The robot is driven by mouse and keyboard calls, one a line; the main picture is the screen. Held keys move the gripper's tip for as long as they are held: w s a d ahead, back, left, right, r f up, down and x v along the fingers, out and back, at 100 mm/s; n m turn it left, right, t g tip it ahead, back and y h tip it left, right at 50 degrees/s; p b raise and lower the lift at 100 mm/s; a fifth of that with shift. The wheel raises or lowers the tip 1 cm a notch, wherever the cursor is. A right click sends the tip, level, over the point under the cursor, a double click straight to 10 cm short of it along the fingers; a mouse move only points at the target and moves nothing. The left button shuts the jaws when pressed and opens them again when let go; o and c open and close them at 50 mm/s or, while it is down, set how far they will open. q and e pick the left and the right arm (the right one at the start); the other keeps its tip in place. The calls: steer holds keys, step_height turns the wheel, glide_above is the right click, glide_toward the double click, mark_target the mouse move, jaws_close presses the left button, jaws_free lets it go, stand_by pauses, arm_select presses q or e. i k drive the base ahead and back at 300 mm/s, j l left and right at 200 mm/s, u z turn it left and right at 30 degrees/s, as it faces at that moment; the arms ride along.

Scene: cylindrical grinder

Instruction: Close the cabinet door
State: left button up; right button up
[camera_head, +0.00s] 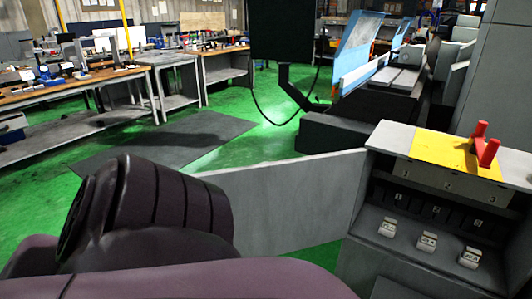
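The grey cabinet (400,139) stands at the right, with its front uncovered. Inside are a row of dark slots and several light tags or switches (427,241). Its flat grey door (295,200) stands wide open, reaching left from the cabinet's left edge. The door's far left end is hidden behind a purple arm link of mine in the foreground. Neither of my grippers shows, and I cannot tell whether the arm touches the door.
A red handle (486,146) stands on a yellow plate (440,152) on the cabinet top. Workbenches (178,60) line the back left. A blue and grey machine (365,75) stands behind the cabinet. Green floor (250,150) with a dark mat (165,142) lies open beyond the door.

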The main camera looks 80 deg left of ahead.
mark_target(286, 206)
steer(key=k+j, duration=0.25)
steer(key=k+j+z, duration=0.1)
steer(key=k+j, duration=0.15)
steer(key=k, duration=0.2)
steer(key=k+j+z, duration=0.1)
steer(key=k+j, duration=0.55)
steer(key=j, duration=0.2)
steer(key=k+j+z, duration=0.1)
steer(key=j, duration=0.2)
steer(key=k+j, duration=0.15)
steer(key=k+j+z, duration=0.1)
steer(key=j, duration=0.4)
steer(key=k+j, duration=0.1)
steer(key=j, duration=0.35)
steer(key=j+z, duration=0.2)
steer(key=j, duration=0.65)
steer(key=i+j, duration=0.1)
steer(key=j, duration=0.25)
steer(key=i+j, duration=0.1)
steer(key=j, duration=0.25)
steer(key=i+j, duration=0.15)
steer(key=j, duration=0.2)
steer(key=k+j, duration=0.15)
steer(key=j, duration=0.25)
steer(key=k+j, duration=0.1)
steer(key=j, duration=0.25)
